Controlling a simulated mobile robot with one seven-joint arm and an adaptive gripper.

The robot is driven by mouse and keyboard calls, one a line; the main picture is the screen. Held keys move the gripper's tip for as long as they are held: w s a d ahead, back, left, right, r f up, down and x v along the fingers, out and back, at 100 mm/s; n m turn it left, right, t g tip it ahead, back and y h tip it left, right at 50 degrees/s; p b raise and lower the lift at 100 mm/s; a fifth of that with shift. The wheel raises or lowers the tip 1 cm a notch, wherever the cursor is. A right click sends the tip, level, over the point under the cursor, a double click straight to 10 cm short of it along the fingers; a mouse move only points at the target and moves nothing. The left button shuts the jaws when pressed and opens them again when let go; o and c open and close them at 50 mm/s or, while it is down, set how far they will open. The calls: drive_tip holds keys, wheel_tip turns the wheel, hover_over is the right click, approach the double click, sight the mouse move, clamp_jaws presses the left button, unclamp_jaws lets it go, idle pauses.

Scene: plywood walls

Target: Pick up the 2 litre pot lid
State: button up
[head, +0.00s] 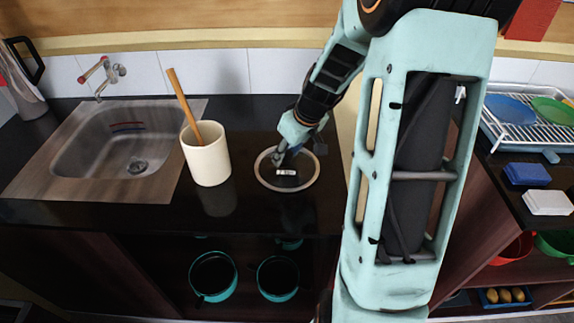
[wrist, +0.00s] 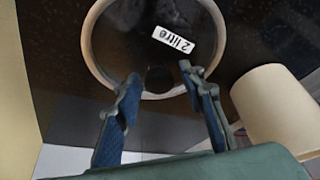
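The 2 litre pot lid (head: 293,183) lies flat on the black counter, round and dark with a pale rim. Its white label reading "2 litre" faces up, and the lid fills the upper middle of the wrist view (wrist: 125,45). My gripper (head: 283,157) is over the far part of the lid in the head view. In the wrist view my gripper (wrist: 159,75) has its two fingers apart. A dark round knob (wrist: 158,78) shows between the fingertips, with gaps on both sides. Whether the fingertips touch the lid I cannot tell.
A cream crock (head: 207,160) with a wooden utensil stands left of the lid. A sink (head: 90,165) is further left. Two teal pots (head: 213,276) sit on the shelf below. A dish rack (head: 540,130) and blue and white blocks are at the right.

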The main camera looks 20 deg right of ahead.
clamp_jaws()
drive_tip(key=shift+r, duration=0.15)
